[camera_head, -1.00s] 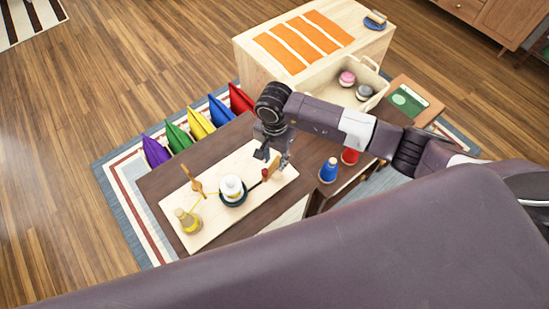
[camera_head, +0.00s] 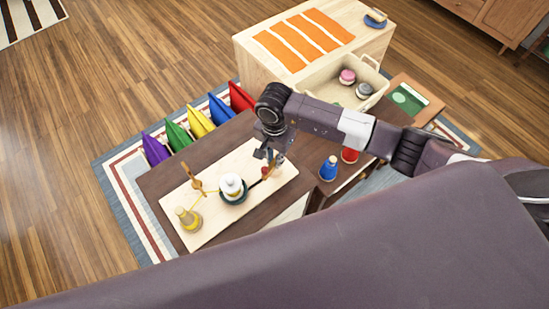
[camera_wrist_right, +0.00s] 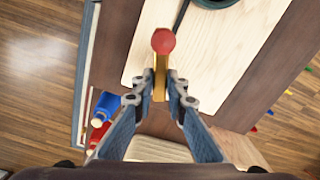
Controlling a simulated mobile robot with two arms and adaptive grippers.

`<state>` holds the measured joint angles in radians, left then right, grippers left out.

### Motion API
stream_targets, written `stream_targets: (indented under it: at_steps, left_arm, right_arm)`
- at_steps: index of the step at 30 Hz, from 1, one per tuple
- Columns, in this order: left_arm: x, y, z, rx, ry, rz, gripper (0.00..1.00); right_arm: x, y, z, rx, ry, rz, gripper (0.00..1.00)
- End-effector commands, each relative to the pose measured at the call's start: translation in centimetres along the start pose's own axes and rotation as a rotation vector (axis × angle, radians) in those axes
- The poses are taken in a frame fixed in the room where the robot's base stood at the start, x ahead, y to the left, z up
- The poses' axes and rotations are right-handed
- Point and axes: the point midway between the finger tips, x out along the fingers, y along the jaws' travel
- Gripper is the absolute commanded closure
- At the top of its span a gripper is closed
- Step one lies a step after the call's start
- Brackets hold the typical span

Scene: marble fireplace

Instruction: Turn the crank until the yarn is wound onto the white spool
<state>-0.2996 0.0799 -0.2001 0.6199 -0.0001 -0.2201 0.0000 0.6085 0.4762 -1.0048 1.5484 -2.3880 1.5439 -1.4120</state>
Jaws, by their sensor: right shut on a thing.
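A pale wooden board (camera_head: 205,233) lies on the dark table and carries the winder. The white spool (camera_head: 231,183) stands upright on a dark green round base in the middle of the board. A yellow yarn cone (camera_head: 188,219) stands at the board's left end. A thin yellow strand runs from it by an upright wooden guide (camera_head: 196,184) toward the spool. My right gripper (camera_head: 270,160) is at the board's right end, shut on the crank handle, whose red knob (camera_wrist_right: 163,41) and yellow shaft show in the right wrist view. My left gripper is not in view.
A blue cone (camera_head: 329,170) and a red cone (camera_head: 349,155) stand right of the board. Coloured cushions (camera_head: 198,124) line the table's far left side. A cream basket (camera_head: 328,83) with pink and grey items sits behind, beside a wooden chest (camera_head: 245,57).

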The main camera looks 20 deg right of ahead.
Motion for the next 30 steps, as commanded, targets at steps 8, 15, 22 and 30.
stream_targets:
  at_steps: [8, 15, 22, 30]
  left_arm:
    - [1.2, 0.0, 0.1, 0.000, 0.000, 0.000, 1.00]
    - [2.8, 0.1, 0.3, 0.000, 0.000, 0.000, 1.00]
    - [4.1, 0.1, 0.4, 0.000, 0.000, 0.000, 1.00]
    - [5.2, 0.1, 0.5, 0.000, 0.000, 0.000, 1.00]
  right_arm:
    - [0.2, 0.0, -0.1, 0.138, 0.001, -0.001, 1.00]
    - [0.3, 0.0, 0.0, 0.351, 0.000, -0.001, 1.00]
    - [0.2, -0.1, 0.0, 0.564, 0.000, -0.002, 1.00]
    - [0.1, 0.0, 0.0, 0.769, 0.000, -0.001, 1.00]
